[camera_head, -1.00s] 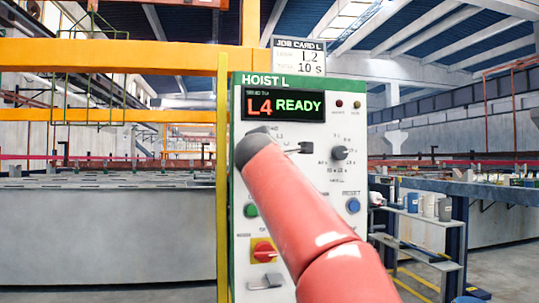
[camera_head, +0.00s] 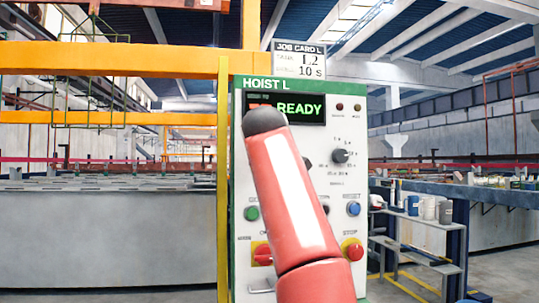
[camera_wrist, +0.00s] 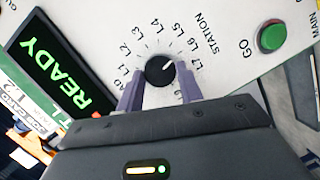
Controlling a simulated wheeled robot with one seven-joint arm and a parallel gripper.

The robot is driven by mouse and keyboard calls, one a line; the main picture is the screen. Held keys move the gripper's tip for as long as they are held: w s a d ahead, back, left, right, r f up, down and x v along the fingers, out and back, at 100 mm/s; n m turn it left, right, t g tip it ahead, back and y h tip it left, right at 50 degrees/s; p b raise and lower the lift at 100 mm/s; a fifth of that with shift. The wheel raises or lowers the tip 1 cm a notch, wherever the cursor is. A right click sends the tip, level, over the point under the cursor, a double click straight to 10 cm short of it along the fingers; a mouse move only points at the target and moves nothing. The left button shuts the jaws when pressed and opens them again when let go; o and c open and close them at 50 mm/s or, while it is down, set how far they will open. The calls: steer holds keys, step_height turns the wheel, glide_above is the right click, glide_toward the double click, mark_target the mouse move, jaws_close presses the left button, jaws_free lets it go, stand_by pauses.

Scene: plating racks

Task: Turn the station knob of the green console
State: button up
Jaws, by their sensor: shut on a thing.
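The green-edged white console, headed HOIST L (camera_head: 265,83), stands in the middle of the head view. The wrist view shows its black STATION knob (camera_wrist: 160,70) in a ring of labels from L1 upward. The knob's white mark points up and right, towards the L6–L7 side. My gripper (camera_wrist: 159,88) has its purple fingers on either side of the knob, shut on it. In the head view my red arm hides the gripper and the station knob. The display (camera_head: 300,108) reads READY in green; its red characters are mostly covered.
A job card (camera_head: 299,58) above the console reads L2 and 10 s. The green GO button (camera_wrist: 270,37) sits beside the station dial. Another black knob (camera_head: 340,156), a blue button (camera_head: 353,209) and a red stop button (camera_head: 353,250) are on the right.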

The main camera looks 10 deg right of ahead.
steer(key=shift+d+f, duration=0.1)
steer(key=shift+f, duration=0.1)
stand_by(0.5)
steer(key=o, duration=1)
steer(key=shift+r, duration=0.1)
steer(key=shift+b+v, duration=1.35)
steer(key=shift+v, duration=2.5)
